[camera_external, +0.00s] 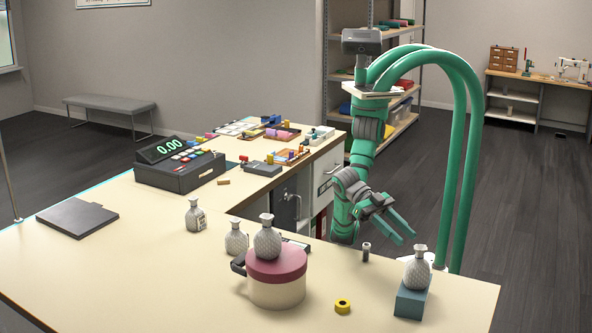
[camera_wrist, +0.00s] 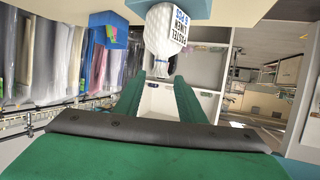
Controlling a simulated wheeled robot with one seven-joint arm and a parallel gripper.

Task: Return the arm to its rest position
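My gripper (camera_external: 407,239) is open and empty above the counter's right part, its two green fingers spread and pointing down to the right. In the external view the fingertips are just above and left of a grey-white patterned bottle (camera_external: 416,273), which stands upright on a teal block (camera_external: 411,302). In the wrist view the open fingers (camera_wrist: 160,82) show with a gap between them. The labelled bottle (camera_wrist: 162,30) appears inverted beyond the fingertips, with its neck near the gap; I cannot tell the exact distance. The arm is bent, reaching down over the counter edge.
A pot with a pink lid (camera_external: 262,292) carries another bottle (camera_external: 267,241). Two more bottles stand left of it. A yellow ring (camera_external: 342,306) and a small dark cylinder (camera_external: 366,251) are near my gripper. A cash register (camera_external: 180,166) stands farther back. Hanging garments (camera_wrist: 60,60) show in the wrist view.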

